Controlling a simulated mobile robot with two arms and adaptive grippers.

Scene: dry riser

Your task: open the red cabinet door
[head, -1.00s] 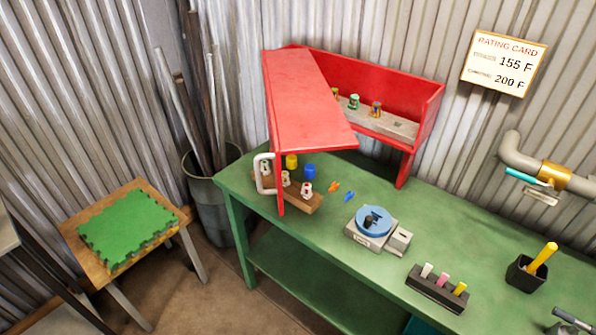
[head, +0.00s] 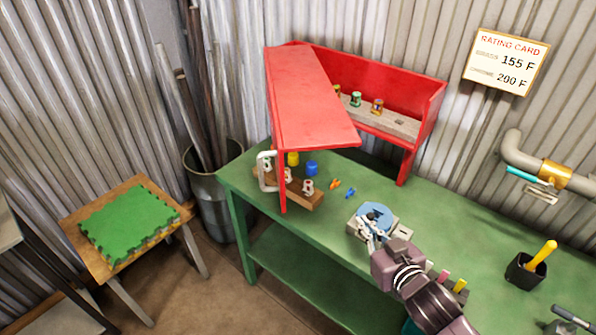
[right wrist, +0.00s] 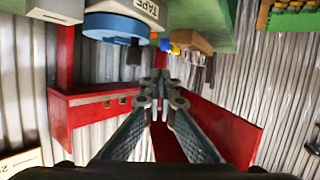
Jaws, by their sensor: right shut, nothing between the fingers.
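The red cabinet (head: 420,125) stands at the back of the green bench, with small jars on its inner shelf. A broad red panel (head: 310,100) juts forward from its left end. Below it a red upright, seen nearly edge-on, carries a white loop handle (head: 260,172) on its left side. I cannot tell how far the door stands open. My right gripper (head: 370,232) is shut and empty above the blue-topped tape dispenser (head: 377,214), well right of the handle. In the right wrist view its fingers (right wrist: 160,95) are together, with red panels beyond. My left gripper is not in view.
A wooden block (head: 310,200) with jars, blue and yellow pots and small orange and blue bits lie near the red upright. A black cup (head: 522,272) and pipe valve (head: 552,175) are at right. A green mat (head: 130,222) lies on a stool at left.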

